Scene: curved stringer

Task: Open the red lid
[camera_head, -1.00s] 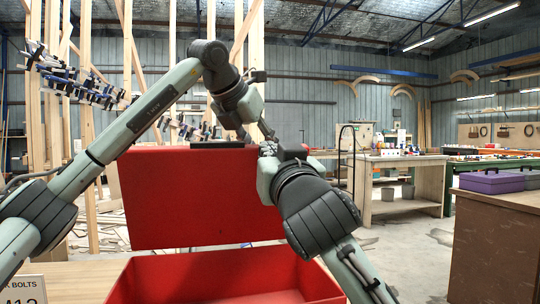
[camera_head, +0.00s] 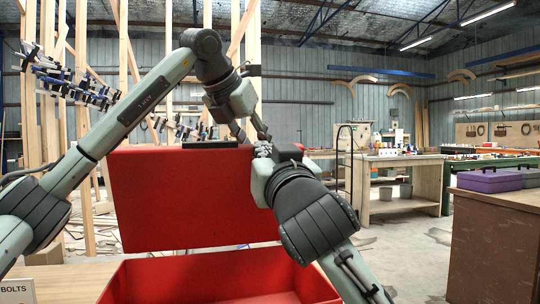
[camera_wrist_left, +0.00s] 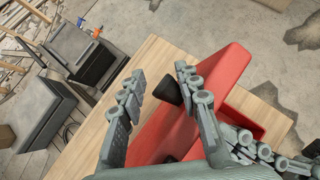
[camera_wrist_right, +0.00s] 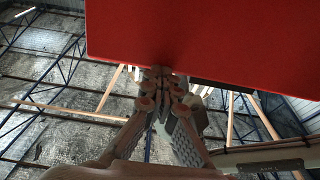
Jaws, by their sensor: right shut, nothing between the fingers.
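The red lid (camera_head: 190,200) stands raised, near upright, behind the open red box (camera_head: 215,278). A dark handle (camera_head: 210,144) sits at its top edge. My left gripper (camera_head: 257,130) is near the lid's upper edge, partly hidden behind my right gripper. In the left wrist view its fingers (camera_wrist_left: 160,72) are spread, with the dark handle (camera_wrist_left: 168,90) showing between or beyond them; contact cannot be told. My right gripper (camera_head: 265,150) is shut and empty at the lid's upper right. In the right wrist view its closed tips (camera_wrist_right: 158,72) are at the lid's red face (camera_wrist_right: 200,40).
The box stands on a wooden table (camera_head: 60,280) with a bolts label (camera_head: 18,290) at left. A brown cabinet (camera_head: 495,240) with a purple case (camera_head: 488,181) stands at right. Workbenches (camera_head: 405,185) are farther back. Open floor lies between.

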